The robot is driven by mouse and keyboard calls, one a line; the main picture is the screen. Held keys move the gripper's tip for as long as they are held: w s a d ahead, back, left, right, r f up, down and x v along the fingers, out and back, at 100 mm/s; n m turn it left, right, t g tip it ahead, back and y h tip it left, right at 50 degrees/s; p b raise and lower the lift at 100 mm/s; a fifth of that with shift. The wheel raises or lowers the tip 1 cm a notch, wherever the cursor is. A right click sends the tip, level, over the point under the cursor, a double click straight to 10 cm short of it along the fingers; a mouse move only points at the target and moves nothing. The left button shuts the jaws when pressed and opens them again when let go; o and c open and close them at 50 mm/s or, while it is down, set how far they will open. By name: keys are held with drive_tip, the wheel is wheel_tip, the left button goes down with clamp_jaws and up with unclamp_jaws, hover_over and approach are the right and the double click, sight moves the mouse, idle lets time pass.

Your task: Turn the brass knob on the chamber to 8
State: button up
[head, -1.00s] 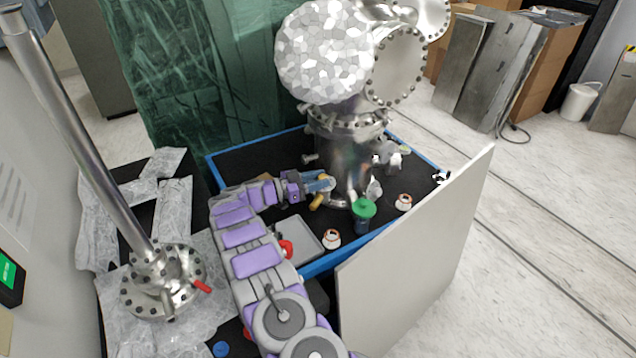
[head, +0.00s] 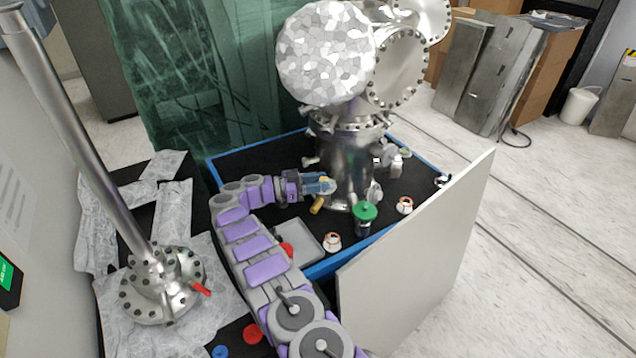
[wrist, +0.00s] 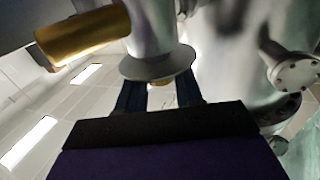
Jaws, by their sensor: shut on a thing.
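The steel chamber (head: 345,165) stands upright on the black-topped, blue-edged table. My gripper (head: 322,184) reaches its left side from the left, level with its lower body. In the wrist view my gripper's dark fingers (wrist: 160,97) are on either side of a small brass knob (wrist: 161,81), which is mostly hidden under a round grey disc (wrist: 157,65). A separate brass cylinder (wrist: 84,36) is beside the fingers at upper left; a brass cylinder also shows just below my gripper in the head view (head: 317,205). No dial numbers are readable.
A green-topped part (head: 365,212) and white-and-copper fittings (head: 332,242) stand at the table's front right. A pale panel (head: 420,245) rises at the right. A steel column (head: 90,140) stands at the left.

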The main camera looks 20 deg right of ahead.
drive_tip(key=shift+w+a+r, duration=0.1)
drive_tip(key=shift+w+r, duration=0.05)
drive_tip(key=shift+r, duration=0.1)
drive_tip(key=o, duration=1)
drive_tip(key=shift+f, duration=0.15)
drive_tip(key=shift+o, duration=0.2)
wheel_tip(320, 180, up, 4)
drive_tip(key=shift+f+p, duration=0.1)
drive_tip(key=shift+p, duration=0.85)
drive_tip(key=shift+s+a+p, duration=0.25)
drive_tip(key=shift+s+p, duration=0.1)
drive_tip(key=shift+s, duration=0.7)
drive_tip(key=s+a+r+p, duration=0.1)
drive_tip(key=s+a+p, duration=0.1)
drive_tip(key=s, duration=1.1)
drive_tip(key=shift+s+a+p, duration=0.2)
drive_tip(key=shift+s+p, duration=0.1)
drive_tip(key=shift+s, duration=0.05)
